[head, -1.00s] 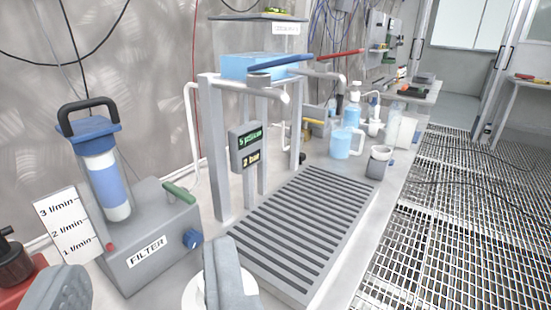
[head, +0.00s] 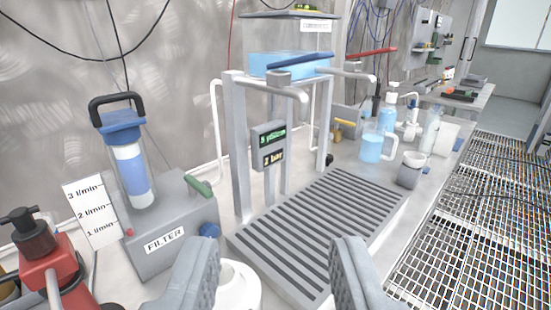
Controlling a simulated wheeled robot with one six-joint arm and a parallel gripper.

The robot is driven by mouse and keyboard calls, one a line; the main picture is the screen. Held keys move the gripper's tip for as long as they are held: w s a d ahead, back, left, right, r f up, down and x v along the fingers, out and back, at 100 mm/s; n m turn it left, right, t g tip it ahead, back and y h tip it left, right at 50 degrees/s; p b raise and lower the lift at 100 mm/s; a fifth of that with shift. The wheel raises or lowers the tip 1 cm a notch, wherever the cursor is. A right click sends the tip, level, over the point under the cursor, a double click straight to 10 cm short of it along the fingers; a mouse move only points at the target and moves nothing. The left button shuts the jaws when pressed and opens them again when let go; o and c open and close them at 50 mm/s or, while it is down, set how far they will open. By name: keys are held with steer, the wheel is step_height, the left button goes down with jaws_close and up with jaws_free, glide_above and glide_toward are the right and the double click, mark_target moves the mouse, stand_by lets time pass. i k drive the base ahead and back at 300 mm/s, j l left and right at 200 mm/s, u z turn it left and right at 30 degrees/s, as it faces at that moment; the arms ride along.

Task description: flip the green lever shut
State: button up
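The green lever (head: 199,187) is a short handle on the upper right edge of the grey filter box (head: 165,258). It slants down to the right, above a blue knob (head: 209,230). I cannot tell from its pose whether it counts as open or shut. My gripper (head: 276,243) is open and empty at the bottom of the view. Its two grey fingers are wide apart, in front of the slotted tray and to the right of and below the lever. Nothing touches the lever.
A blue filter cartridge (head: 132,172) stands on the box beside a flow scale card (head: 92,212). A red pump bottle (head: 58,272) is at lower left. A steel frame (head: 238,150) rises behind the slotted tray (head: 322,222). A white round object (head: 240,287) sits between my fingers.

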mark_target(194, 185)
steer(key=i+l+u, duration=0.1)
steer(key=u, duration=0.3)
steer(key=l+u, duration=0.55)
steer(key=u, duration=0.25)
steer(key=l+u, duration=0.25)
steer(key=u, duration=0.15)
steer(key=l+u, duration=0.1)
steer(key=l, duration=0.4)
steer(key=k+l, duration=0.15)
steer(key=l, duration=0.3)
steer(key=l+u, duration=0.15)
steer(key=l, duration=0.35)
steer(key=k+l, duration=0.15)
steer(key=l, duration=0.3)
steer(key=k+l+u, duration=0.15)
steer(key=l, duration=0.3)
